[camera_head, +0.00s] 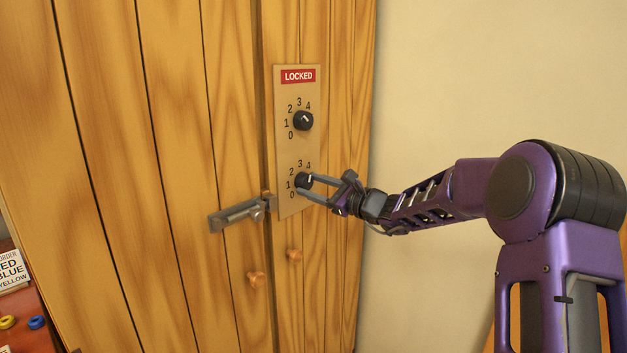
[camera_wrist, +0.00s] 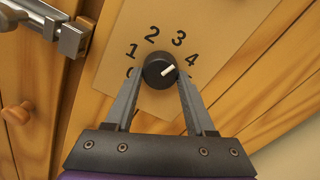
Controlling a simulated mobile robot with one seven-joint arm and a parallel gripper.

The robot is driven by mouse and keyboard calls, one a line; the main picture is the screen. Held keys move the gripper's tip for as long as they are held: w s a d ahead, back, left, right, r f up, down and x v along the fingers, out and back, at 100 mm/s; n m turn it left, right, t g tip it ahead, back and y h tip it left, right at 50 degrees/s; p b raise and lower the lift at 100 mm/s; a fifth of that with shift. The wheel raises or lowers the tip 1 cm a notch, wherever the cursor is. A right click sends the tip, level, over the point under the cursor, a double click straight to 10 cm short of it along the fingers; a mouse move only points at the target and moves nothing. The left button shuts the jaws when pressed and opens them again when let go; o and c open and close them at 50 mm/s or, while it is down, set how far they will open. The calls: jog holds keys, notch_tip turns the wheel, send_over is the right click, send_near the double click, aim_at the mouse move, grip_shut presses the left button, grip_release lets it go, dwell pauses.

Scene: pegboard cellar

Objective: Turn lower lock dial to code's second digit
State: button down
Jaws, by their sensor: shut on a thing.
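The lower lock dial (camera_head: 304,181) is a black round knob on a tan plate (camera_head: 288,150) fixed to the wooden cabinet. In the wrist view the dial (camera_wrist: 155,80) has a white pointer aimed to the upper right, close to the 4. My gripper (camera_head: 306,187) comes from the right with its two grey fingers on either side of this dial; the fingertips (camera_wrist: 159,80) close on it. The upper dial (camera_head: 303,121) is a similar black knob, with its white mark toward upper right. A red LOCKED sign (camera_head: 298,76) tops the plate.
A metal sliding bolt (camera_head: 236,215) sticks out left of the lower dial. Two wooden knobs (camera_head: 256,279) (camera_head: 294,256) sit below. At far left, an order card (camera_head: 12,268) stands by yellow and blue rings (camera_head: 37,322). A plain wall (camera_head: 480,80) is at right.

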jog(key=m+p, duration=0.3)
jog(key=m, duration=0.1)
jog(key=shift+r+m+p, duration=0.2)
jog(key=shift+m+p, duration=0.1)
jog(key=shift+p, duration=0.1)
jog(key=m+p, duration=0.3)
jog(key=shift+s+m, duration=0.1)
jog(key=shift+m, duration=0.3)
jog(key=m, duration=0.2)
jog(key=shift+a+f+m+p, duration=0.1)
jog(key=shift+f+m+p, duration=0.05)
jog(key=shift+m+p, duration=0.2)
jog(key=shift+s+m, duration=0.1)
jog(key=shift+m, duration=1.35)
jog(key=shift+c, duration=1.3)
grip_release()
